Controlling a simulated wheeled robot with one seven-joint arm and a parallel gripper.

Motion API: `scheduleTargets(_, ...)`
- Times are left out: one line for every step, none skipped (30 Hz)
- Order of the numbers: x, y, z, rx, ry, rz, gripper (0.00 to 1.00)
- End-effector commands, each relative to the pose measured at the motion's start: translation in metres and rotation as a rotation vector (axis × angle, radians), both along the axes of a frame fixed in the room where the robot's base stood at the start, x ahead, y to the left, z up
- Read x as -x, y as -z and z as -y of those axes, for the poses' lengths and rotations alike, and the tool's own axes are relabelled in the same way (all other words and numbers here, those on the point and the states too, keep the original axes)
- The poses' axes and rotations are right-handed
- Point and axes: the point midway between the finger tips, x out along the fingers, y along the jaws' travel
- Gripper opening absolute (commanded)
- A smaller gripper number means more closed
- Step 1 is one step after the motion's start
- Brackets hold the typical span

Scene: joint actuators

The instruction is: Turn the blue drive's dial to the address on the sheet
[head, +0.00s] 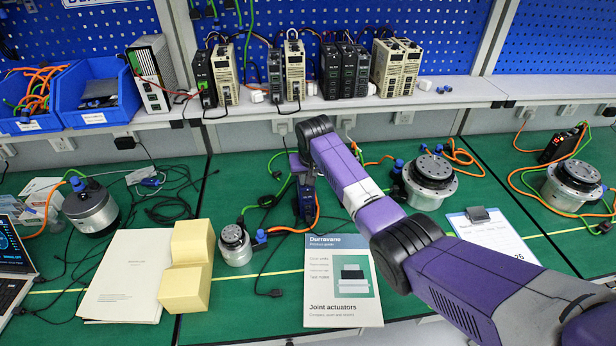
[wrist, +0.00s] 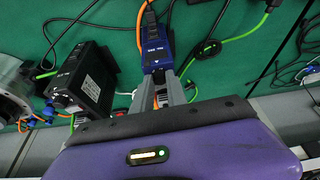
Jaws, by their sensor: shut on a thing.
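The blue drive (head: 307,207) is a small dark-blue box on the green bench mat, with an orange cable at its lower end. It also shows in the wrist view (wrist: 156,50), with small pale lettering on its face. My gripper (wrist: 163,83) is shut on the blue drive at the end away from the orange cable. I cannot make out the dial or its setting; the fingers cover that end. A clipboard (head: 468,231) with a white sheet (head: 497,234) lies to the right; its large print ends in "26", the rest being hidden by my arm or too small.
A booklet (head: 342,285) lies in front of the drive, and a small silver actuator (head: 235,245) stands to its left. A larger actuator (head: 429,182) stands to its right. A black drive (wrist: 84,80) shows in the wrist view. Loose cables lie around the blue drive.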

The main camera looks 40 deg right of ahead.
Motion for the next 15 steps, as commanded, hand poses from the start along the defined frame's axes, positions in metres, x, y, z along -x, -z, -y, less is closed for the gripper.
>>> scheduleTargets(-0.0009,0.0004,-0.0029,0.000,0.043,-0.002,0.00)
scheduleTargets(-0.0010,0.0005,-0.0028,-0.002,0.072,-0.001,0.00)
scheduleTargets(-0.0015,0.0008,-0.0035,-0.001,0.108,-0.001,0.00)
scheduleTargets(-0.0017,0.0011,-0.0033,0.000,0.138,-0.001,0.00)
scheduleTargets(-0.0018,0.0015,-0.0034,-0.002,0.167,0.000,0.00)
scheduleTargets(-0.0021,0.0020,-0.0041,-0.001,0.204,-0.002,0.00)
scheduleTargets(-0.0020,0.0025,-0.0039,-0.001,0.233,-0.002,0.00)
scheduleTargets(-0.0022,0.0027,-0.0042,-0.001,0.261,-0.002,0.00)
scheduleTargets(-0.0028,0.0025,-0.0044,0.000,0.297,-0.001,0.00)
scheduleTargets(-0.0032,0.0026,-0.0043,-0.001,0.325,-0.001,0.00)
scheduleTargets(-0.0033,0.0028,-0.0042,0.001,0.351,0.000,0.00)
scheduleTargets(-0.0035,0.0034,-0.0048,-0.001,0.385,-0.001,0.00)
scheduleTargets(-0.0034,0.0035,-0.0047,-0.001,0.410,-0.002,0.00)
scheduleTargets(-0.0038,0.0035,-0.0046,-0.001,0.434,-0.001,0.00)
scheduleTargets(-0.0043,0.0032,-0.0047,0.000,0.464,0.000,0.00)
